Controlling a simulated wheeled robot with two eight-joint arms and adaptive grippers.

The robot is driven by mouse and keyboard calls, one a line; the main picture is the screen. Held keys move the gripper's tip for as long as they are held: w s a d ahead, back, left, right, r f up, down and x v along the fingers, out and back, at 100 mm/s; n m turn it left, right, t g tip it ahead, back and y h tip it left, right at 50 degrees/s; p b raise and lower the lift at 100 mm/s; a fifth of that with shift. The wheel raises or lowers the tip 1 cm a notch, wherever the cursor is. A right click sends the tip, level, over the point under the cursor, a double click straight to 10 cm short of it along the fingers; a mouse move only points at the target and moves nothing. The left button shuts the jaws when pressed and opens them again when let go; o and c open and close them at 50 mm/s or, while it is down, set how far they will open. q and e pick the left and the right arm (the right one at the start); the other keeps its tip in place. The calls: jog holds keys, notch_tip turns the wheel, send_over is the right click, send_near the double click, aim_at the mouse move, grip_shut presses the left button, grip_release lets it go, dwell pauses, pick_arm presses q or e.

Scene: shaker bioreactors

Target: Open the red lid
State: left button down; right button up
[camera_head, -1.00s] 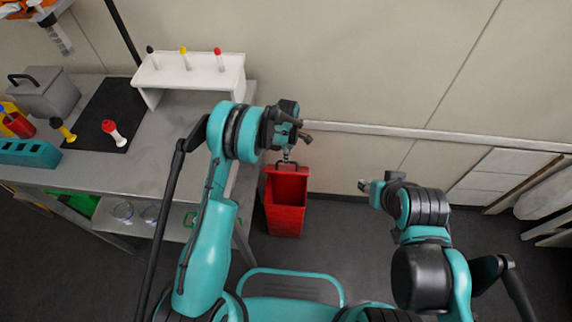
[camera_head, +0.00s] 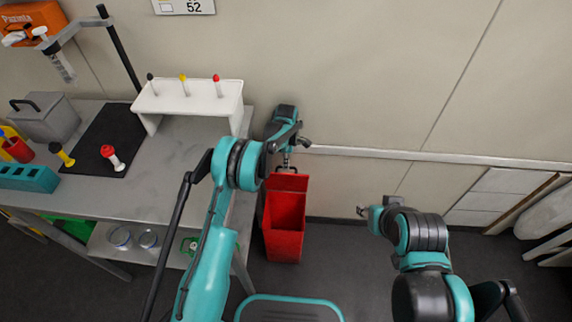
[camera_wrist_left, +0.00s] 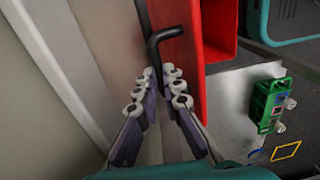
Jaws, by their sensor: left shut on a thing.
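The red bin (camera_head: 284,240) stands on the floor at the right end of the bench. Its red lid (camera_head: 287,182) is raised at the back, and the open inside shows in front of it. In the left wrist view the lid (camera_wrist_left: 176,75) carries a black bent handle (camera_wrist_left: 155,42). My left gripper (camera_head: 287,162) is at the lid's upper edge; in the wrist view its fingers (camera_wrist_left: 160,78) close around the handle's lower end. My right gripper (camera_head: 362,211) is away to the right, small and side-on; its opening is unclear.
The bench (camera_head: 187,160) on the left bears a white rack (camera_head: 190,98) with several coloured-top tubes, a black mat (camera_head: 108,130) and a teal block (camera_head: 28,179). The wall (camera_head: 400,80) is close behind the bin. Floor between bin and right arm is clear.

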pick_arm(q)
jog(key=shift+f, duration=0.45)
pick_arm(e)
jog(key=shift+f, duration=0.1)
pick_arm(q)
jog(key=c, duration=1.8)
grip_release()
jog(key=shift+o, duration=0.9)
jog(key=shift+w+f, duration=0.25)
jog(key=shift+f, duration=0.05)
jog(key=shift+s+r, duration=0.15)
jog(key=shift+r, duration=0.2)
notch_tip(320, 180, up, 7)
jog(key=shift+w, duration=0.25)
pick_arm(e)
jog(key=shift+w, duration=0.3)
pick_arm(q)
jog(key=shift+r, duration=0.1)
